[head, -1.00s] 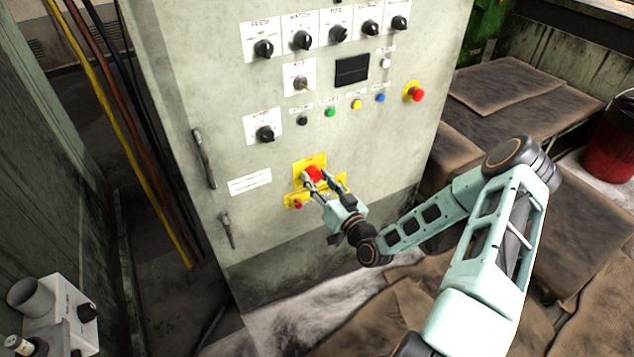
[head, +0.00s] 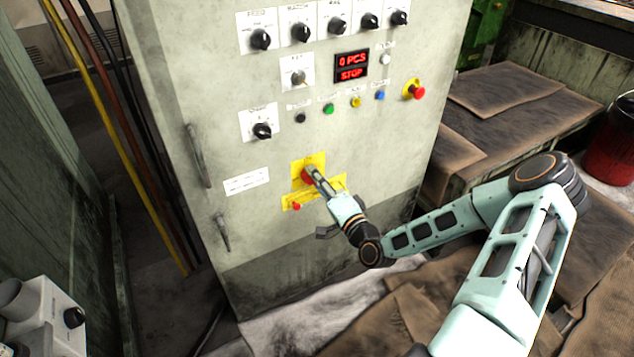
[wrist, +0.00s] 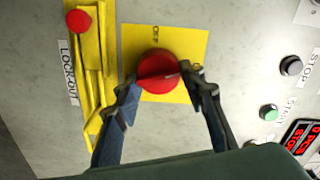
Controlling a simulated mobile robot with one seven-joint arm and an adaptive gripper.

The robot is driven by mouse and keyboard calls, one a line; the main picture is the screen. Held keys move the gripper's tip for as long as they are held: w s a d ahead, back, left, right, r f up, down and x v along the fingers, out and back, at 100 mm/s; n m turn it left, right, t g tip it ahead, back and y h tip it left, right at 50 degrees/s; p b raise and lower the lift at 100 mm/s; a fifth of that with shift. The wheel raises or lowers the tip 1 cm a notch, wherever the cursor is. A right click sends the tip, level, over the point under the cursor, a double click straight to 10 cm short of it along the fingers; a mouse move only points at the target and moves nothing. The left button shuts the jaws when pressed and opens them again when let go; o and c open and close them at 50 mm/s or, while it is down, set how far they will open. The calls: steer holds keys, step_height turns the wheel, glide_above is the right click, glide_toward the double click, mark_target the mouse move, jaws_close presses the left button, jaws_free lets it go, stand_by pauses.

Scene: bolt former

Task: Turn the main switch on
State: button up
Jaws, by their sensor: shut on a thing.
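The main switch is a red rotary knob (wrist: 160,71) on a yellow plate (wrist: 190,42) low on the grey cabinet front. In the head view the knob (head: 307,177) is partly hidden behind my gripper (head: 315,172). In the wrist view my gripper (wrist: 163,80) has one finger on each side of the knob's raised handle and is shut on it. The display (head: 352,67) is lit red and reads "0 PCS" and "STOP".
A yellow lockout bar (wrist: 88,60) with a small red knob (wrist: 78,20) sits beside the switch. Above are several black selectors, coloured buttons and a red emergency stop (head: 418,93). Door handles (head: 198,155) stick out at the left.

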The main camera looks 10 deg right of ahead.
steer(key=shift+f+m+b, duration=0.1)
steer(key=shift+m+b, duration=0.35)
steer(key=shift+m, duration=1.45)
steer(key=o, duration=1.1)
steer(key=shift+o, duration=0.2)
steer(key=v, duration=1.2)
